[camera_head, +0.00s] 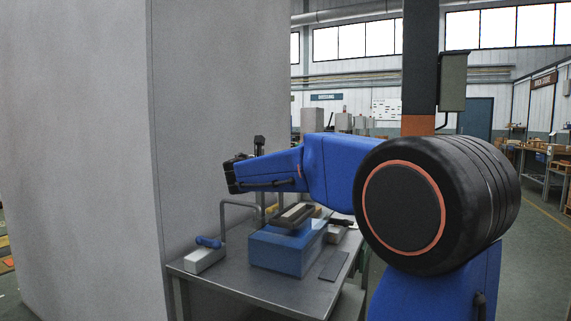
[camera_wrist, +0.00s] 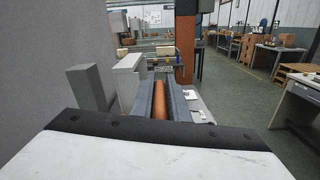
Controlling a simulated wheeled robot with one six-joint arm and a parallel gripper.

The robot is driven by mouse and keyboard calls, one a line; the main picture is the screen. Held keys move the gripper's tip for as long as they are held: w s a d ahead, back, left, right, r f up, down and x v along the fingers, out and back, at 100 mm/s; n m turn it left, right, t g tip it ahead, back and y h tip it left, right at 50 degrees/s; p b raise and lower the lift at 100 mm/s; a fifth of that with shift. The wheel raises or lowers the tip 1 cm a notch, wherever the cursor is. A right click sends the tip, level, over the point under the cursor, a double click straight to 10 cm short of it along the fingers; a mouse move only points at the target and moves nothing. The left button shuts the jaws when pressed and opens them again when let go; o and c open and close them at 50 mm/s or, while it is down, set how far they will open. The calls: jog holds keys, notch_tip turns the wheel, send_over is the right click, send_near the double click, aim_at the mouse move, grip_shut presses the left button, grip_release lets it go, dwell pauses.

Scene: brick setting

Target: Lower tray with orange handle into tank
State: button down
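The blue tank (camera_head: 278,254) stands on the grey metal table, below my blue arm. A dark-rimmed tray (camera_head: 297,219) with pale pieces in it shows just over the tank's top; whether it touches the tank is unclear. In the wrist view, an orange handle (camera_wrist: 158,103) lies lengthwise between two dark bars that look like the fingers of my gripper (camera_wrist: 160,98). The gripper appears shut on it. The tray below the handle is hidden there. In the head view my arm hides the fingers and the handle.
A block with a blue handle (camera_head: 206,254) and a bent grey pipe (camera_head: 240,204) stand left of the tank. A dark flat plate (camera_head: 334,265) lies to its right on the table (camera_head: 265,291). A large grey wall (camera_head: 215,100) rises close on the left.

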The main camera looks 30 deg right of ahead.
notch_tip(320, 180, down, 7)
jog(key=shift+f, duration=0.15)
dwell(0.4)
jog(key=c, duration=1.8)
grip_release()
jog(key=shift+w+a, duration=0.1)
jog(key=shift+o, duration=0.2)
jog(key=v, duration=1.7)
jog(key=shift+a, duration=0.2)
